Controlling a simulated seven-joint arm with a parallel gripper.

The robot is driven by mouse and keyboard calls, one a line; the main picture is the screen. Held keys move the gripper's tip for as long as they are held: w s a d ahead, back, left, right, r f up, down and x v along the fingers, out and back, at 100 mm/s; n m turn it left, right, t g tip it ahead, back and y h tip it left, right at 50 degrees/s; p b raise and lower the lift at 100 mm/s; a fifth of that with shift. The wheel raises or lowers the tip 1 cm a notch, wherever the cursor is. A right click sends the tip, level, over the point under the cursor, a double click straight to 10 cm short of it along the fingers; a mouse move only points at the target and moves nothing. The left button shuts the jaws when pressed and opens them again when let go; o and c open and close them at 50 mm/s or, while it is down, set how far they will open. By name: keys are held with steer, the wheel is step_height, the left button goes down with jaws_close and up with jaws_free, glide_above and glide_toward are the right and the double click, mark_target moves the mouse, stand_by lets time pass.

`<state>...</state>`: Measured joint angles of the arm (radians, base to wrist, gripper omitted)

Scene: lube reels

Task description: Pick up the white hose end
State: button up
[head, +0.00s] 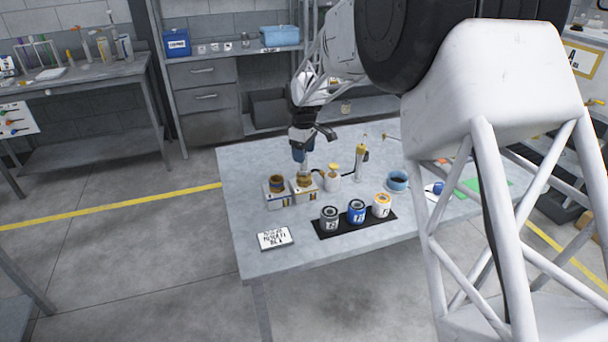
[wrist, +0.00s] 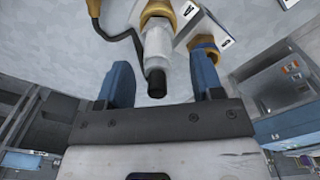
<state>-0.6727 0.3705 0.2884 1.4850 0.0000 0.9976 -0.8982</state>
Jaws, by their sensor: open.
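The white hose end is a pale cylinder with a black tip and a brass collar; it shows in the wrist view (wrist: 156,48), between the two blue fingers of my gripper (wrist: 162,64). My gripper is open, with a gap on each side of the hose end. In the head view my gripper (head: 303,152) points down over the back left of the table. A pale piece, likely the hose end (head: 305,171), shows just below it, above a brass fitting (head: 304,181) on a grey block. Its far end is out of the wrist view.
A second brass fitting (head: 276,184) stands close left, and a white, brass-topped piece (head: 333,179) and a brass pump (head: 361,163) stand right. Three cans sit on a black mat (head: 328,233) in front. The left table edge is clear.

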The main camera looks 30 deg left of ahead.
mark_target(304, 169)
steer(key=shift+w+d+f, duration=0.1)
steer(key=shift+f, duration=2.5)
jaws_close()
